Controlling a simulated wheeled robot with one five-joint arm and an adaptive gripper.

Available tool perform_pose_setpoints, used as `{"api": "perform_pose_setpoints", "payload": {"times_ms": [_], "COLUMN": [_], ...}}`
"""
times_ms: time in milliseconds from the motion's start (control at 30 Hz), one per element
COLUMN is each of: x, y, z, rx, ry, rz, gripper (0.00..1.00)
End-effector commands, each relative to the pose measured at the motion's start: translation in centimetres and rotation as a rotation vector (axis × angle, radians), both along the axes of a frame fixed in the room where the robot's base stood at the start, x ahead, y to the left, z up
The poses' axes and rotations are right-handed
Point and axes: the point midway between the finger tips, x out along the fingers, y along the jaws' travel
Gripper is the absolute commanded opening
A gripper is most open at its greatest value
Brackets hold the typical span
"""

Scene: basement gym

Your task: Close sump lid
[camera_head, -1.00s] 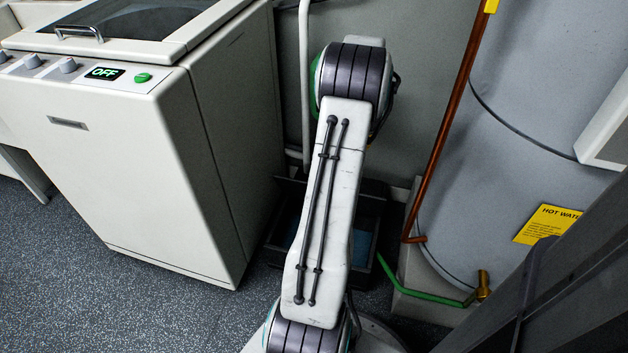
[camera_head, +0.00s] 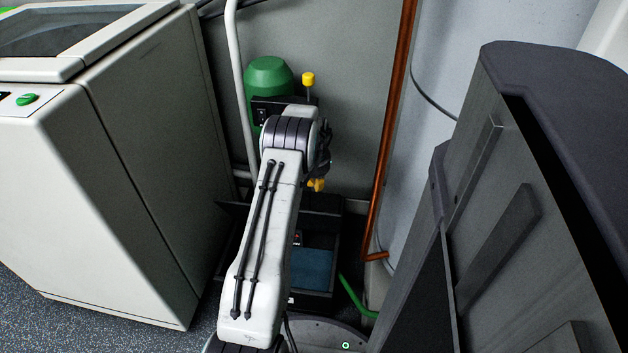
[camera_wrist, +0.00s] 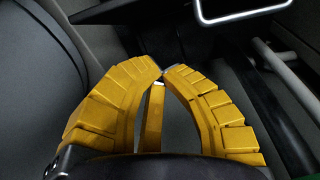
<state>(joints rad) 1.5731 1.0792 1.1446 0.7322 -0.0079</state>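The sump is a dark open box (camera_head: 338,262) on the floor between the white machine and the copper pipe, with blue water (camera_head: 312,268) showing inside. A black panel (camera_head: 325,206) stands at its back edge and looks like the raised lid; my arm hides part of it. My gripper (camera_head: 317,185) shows only as a bit of yellow beyond my arm's elbow, above the sump. In the wrist view its yellow fingers (camera_wrist: 164,71) curve in until their tips meet or nearly meet, with nothing seen held. Whether they touch the panel I cannot tell.
A green pump motor (camera_head: 270,80) and a yellow-topped lever (camera_head: 308,80) are behind my arm. A white pipe (camera_head: 236,90) and the white machine (camera_head: 150,170) stand left. A copper pipe (camera_head: 388,140) and a grey tank (camera_head: 445,80) stand right. A green hose (camera_head: 354,298) runs beside the sump.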

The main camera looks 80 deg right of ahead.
Motion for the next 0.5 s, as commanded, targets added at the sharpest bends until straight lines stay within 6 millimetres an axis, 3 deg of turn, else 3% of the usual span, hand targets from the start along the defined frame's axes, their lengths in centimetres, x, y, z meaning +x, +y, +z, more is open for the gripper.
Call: {"api": "perform_pose_setpoints", "payload": {"times_ms": [33,200,500], "x": [0.0,0.1,0.0], "y": [-0.2,-0.8,1.4], "z": [-1.5,-4.7,-5.3], "rx": [0.001,0.0,0.0], "ry": [0.0,0.0,0.0], "rz": [0.0,0.001,0.001], "gripper": [0.0,0.0,0.0]}}
